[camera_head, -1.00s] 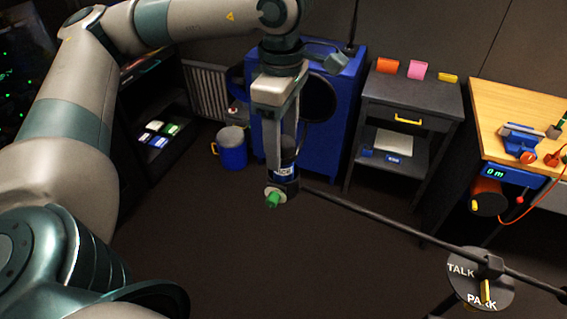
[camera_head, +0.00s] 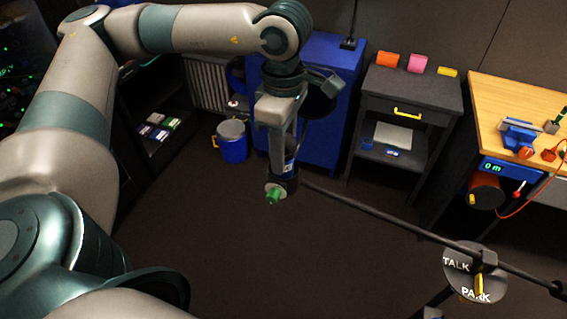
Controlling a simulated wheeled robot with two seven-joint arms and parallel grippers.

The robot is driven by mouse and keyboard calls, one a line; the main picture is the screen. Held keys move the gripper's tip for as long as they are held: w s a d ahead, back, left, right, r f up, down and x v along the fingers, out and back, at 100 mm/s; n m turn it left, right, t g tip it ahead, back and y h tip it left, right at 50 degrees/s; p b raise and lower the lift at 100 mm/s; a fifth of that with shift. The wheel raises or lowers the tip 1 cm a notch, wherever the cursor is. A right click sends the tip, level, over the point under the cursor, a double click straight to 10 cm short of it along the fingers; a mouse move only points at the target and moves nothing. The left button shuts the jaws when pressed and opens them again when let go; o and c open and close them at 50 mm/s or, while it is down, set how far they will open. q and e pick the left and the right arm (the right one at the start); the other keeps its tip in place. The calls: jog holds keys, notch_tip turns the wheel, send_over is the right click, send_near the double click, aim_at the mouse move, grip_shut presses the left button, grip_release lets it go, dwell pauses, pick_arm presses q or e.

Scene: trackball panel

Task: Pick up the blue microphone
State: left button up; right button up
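The microphone (camera_head: 284,181) hangs at the left end of a thin dark boom (camera_head: 385,219). It has a dark body with a blue band, a small pale label and a green knob (camera_head: 274,194) at its lower end. My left gripper (camera_head: 284,165) points down over it from above, with its fingertips beside the upper body. The fingers overlap the microphone in this view and partly hide it. I cannot tell whether they press on it. My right gripper is out of view.
A round plate marked TALK and PARK with a yellow lever (camera_head: 479,286) sits on the boom at lower right. A blue cabinet (camera_head: 335,130), blue bucket (camera_head: 232,142), dark drawer stand (camera_head: 412,95) and wooden bench (camera_head: 520,92) stand behind. The floor below the microphone is clear.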

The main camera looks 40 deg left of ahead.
pick_arm(q)
jog(key=shift+c, duration=0.6)
jog(key=shift+r, duration=0.1)
jog(key=shift+r+b, duration=0.35)
jog(key=shift+r, duration=0.1)
notch_tip(320, 180, up, 8)
jog(key=b, duration=0.2)
jog(key=shift+f+b, duration=0.25)
jog(key=shift+b, duration=0.15)
jog(key=shift+r, duration=0.75)
